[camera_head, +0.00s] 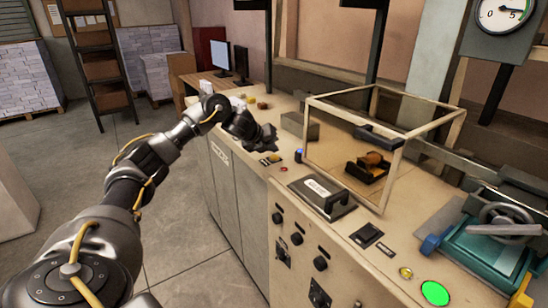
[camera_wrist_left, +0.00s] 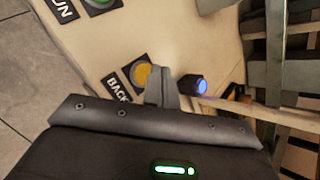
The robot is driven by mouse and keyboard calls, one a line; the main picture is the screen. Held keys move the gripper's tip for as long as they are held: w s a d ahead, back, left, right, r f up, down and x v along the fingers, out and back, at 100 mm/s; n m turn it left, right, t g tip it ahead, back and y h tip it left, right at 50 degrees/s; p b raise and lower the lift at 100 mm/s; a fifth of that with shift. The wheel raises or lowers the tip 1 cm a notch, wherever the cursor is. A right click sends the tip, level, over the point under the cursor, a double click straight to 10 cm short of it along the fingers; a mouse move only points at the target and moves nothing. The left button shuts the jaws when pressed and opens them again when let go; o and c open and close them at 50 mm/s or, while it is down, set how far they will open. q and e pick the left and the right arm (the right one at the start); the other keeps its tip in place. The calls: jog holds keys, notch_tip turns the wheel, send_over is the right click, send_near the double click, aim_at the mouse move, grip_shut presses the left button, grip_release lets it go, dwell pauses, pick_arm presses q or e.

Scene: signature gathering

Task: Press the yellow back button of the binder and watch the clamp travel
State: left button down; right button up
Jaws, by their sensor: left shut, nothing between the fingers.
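The yellow back button (camera_wrist_left: 141,74) shows in the left wrist view on a black plate with the label BACK (camera_wrist_left: 117,88). In the head view a small yellow spot by a dark label (camera_head: 274,158) lies just below my left gripper (camera_head: 266,142). My left gripper's fingers (camera_wrist_left: 163,84) are shut and empty; they overlap the right edge of the button in the wrist view. I cannot tell whether they touch it. The binder's clamp cannot be clearly picked out; a dark mechanism with an orange-brown part (camera_head: 368,167) stands inside a clear framed case. My right gripper is not in view.
A blue-lit dark knob (camera_wrist_left: 195,85) stands close right of the fingers. The framed case (camera_head: 397,160) rises right of my left gripper. A green button (camera_head: 435,293) and a teal machine with a handwheel (camera_head: 480,250) are at the right. Open floor (camera_head: 175,225) lies left of the console.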

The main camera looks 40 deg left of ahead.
pick_arm(q)
jog(key=shift+f, duration=0.2)
jog(key=shift+f, duration=0.25)
dwell(0.4)
